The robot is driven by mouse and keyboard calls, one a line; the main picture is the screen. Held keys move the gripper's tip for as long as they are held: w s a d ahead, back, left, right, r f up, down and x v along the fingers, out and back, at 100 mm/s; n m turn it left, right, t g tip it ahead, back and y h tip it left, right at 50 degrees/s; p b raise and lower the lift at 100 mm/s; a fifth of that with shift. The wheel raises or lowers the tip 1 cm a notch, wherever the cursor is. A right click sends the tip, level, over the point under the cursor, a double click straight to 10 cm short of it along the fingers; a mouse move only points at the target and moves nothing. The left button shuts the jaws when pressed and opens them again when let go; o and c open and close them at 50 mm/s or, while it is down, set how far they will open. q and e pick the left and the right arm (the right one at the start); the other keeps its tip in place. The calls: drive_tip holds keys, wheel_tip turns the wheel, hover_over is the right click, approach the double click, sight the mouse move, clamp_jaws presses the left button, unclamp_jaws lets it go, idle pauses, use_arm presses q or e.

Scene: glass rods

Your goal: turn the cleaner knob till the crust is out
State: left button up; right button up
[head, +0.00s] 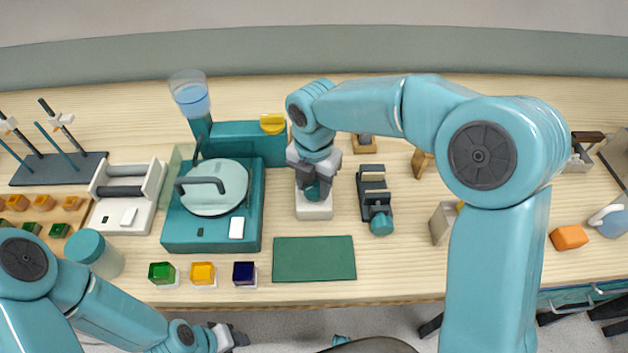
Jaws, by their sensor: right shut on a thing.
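The cleaner appears as a small white block (314,211) in the middle of the table. A teal knob (313,194) stands on top of it, mostly covered by my gripper. My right gripper (316,183) points down from above and is shut on the knob. I cannot make out any crust in this view. My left gripper (238,338) is low at the bottom of the picture, in front of the table edge and away from the cleaner. It is small here, and its jaw opening is not clear.
Left of the cleaner stands a teal machine (252,218) with a round pale lid (214,187). A dark clamp (374,196) with a teal knob is close on the right. A green mat (314,258) lies in front. Coloured cubes (202,273) line the front edge.

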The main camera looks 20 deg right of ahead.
drive_tip(key=m, duration=0.5)
drive_tip(key=shift+m, duration=0.3)
drive_tip(key=m, duration=0.5)
drive_tip(key=m+b, duration=0.1)
drive_tip(key=m, duration=0.4)
drive_tip(key=shift+m, duration=0.4)
drive_tip(key=m+b, duration=0.1)
drive_tip(key=m, duration=1)
drive_tip(key=shift+m+b, duration=0.4)
drive_tip(key=m+b, duration=0.1)
drive_tip(key=m, duration=0.4)
drive_tip(key=m+b, duration=0.1)
drive_tip(key=m, duration=0.5)
drive_tip(key=shift+f+m, duration=0.1)
drive_tip(key=shift+m, duration=2.8)
drive_tip(key=shift+b, duration=0.3)
